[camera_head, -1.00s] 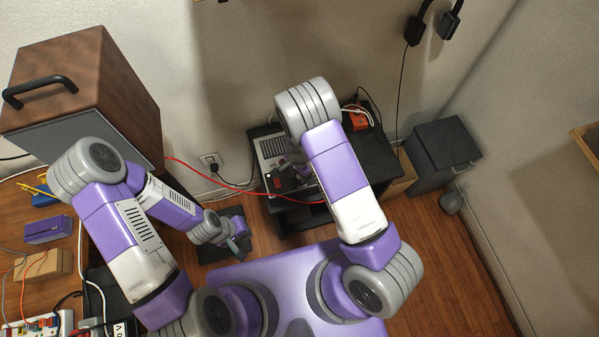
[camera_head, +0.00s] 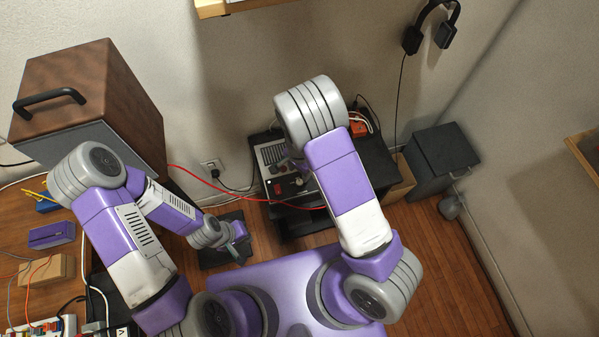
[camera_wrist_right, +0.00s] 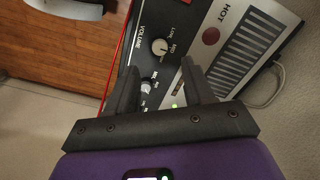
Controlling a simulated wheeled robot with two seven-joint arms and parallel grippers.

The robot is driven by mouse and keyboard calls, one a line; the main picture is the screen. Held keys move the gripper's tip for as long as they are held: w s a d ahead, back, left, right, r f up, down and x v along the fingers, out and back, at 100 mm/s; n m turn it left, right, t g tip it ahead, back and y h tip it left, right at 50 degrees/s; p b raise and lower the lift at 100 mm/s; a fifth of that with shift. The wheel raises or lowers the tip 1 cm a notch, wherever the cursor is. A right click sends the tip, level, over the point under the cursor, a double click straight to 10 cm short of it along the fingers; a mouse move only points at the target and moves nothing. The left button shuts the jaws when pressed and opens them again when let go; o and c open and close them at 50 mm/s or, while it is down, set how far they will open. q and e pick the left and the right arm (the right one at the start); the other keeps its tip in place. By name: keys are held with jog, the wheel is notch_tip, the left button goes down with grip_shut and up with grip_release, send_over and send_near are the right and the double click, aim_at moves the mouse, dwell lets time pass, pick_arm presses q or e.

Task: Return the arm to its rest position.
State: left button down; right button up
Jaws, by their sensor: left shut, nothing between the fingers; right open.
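My right arm (camera_head: 342,182) reaches over a black bench at the back. Its gripper is mostly hidden behind the arm in the head view. In the right wrist view the right gripper (camera_wrist_right: 160,85) is open, its two dark fingers apart with nothing held. Beyond the fingers is a control panel (camera_wrist_right: 178,45) with knobs and a vent marked HOT. I cannot tell how far the fingers are from it. My left arm (camera_head: 125,230) is bent at the left, and its small gripper (camera_head: 234,247) is shut and empty, low over a dark patch by the floor.
A wooden box with a black handle (camera_head: 85,100) stands beside the left arm. A red cable (camera_head: 215,183) runs across to the bench. A dark cabinet (camera_head: 442,160) stands right of the bench. Headphones (camera_head: 432,30) hang on the wall. Wooden floor (camera_head: 445,270) is clear at the right.

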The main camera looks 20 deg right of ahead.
dwell(0.5)
jog(key=s+d+f+n+y, duration=0.15)
jog(key=s+f+n, duration=0.35)
jog(key=s, duration=0.5)
jog(key=s+a+n+y, duration=0.2)
jog(key=s+a+n, duration=0.1)
jog(key=s, duration=0.2)
jog(key=shift+s+a+f+n+t+y, duration=0.2)
jog(key=shift+s+a+n+t+y, duration=0.1)
jog(key=shift+s+a+n+y, duration=0.1)
